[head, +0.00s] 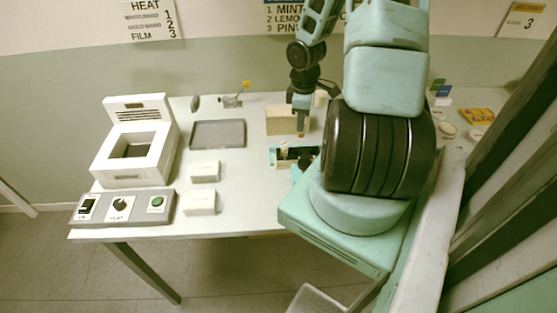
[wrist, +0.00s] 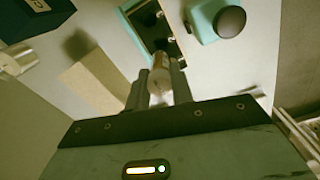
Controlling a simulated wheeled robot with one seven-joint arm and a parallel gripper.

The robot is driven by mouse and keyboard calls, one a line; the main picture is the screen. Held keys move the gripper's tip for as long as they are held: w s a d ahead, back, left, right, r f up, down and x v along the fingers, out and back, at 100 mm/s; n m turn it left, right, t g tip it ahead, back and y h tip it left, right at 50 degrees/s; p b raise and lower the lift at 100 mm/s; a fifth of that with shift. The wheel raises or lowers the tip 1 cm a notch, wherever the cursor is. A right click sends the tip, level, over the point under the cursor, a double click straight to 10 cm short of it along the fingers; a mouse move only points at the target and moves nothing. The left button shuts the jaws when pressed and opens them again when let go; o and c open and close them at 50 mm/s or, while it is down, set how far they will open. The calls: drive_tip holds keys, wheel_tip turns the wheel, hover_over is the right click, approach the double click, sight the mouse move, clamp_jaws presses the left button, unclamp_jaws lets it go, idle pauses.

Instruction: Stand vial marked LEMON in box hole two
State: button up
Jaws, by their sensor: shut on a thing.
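My gripper (wrist: 160,88) is shut on a small vial (wrist: 160,72) between its two fingertips. In the head view the vial's amber end (head: 301,134) points down below my gripper (head: 303,118). The box (head: 273,157) is a small teal tray with a dark inside, on the table just below and left of the vial. It also shows beyond the fingertips in the wrist view (wrist: 130,17). Its holes are too small and partly hidden to count.
A tan block (head: 282,121) stands right behind the box and also shows in the wrist view (wrist: 95,88). A grey tray (head: 218,134), white blocks (head: 204,170) and a white heater (head: 135,150) lie to the left. A wall sign (head: 287,18) lists mint and lemon.

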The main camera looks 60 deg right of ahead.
sight(299, 137)
wheel_tip(299, 137, down, 5)
drive_tip(key=shift+w+a+r+b, duration=0.1)
drive_tip(key=shift+a+r+b, duration=0.05)
drive_tip(key=shift+b, duration=0.15)
drive_tip(key=shift+f, duration=2.4)
drive_tip(key=shift+b, duration=0.3)
drive_tip(key=shift+f, duration=0.2)
drive_tip(key=o, duration=1)
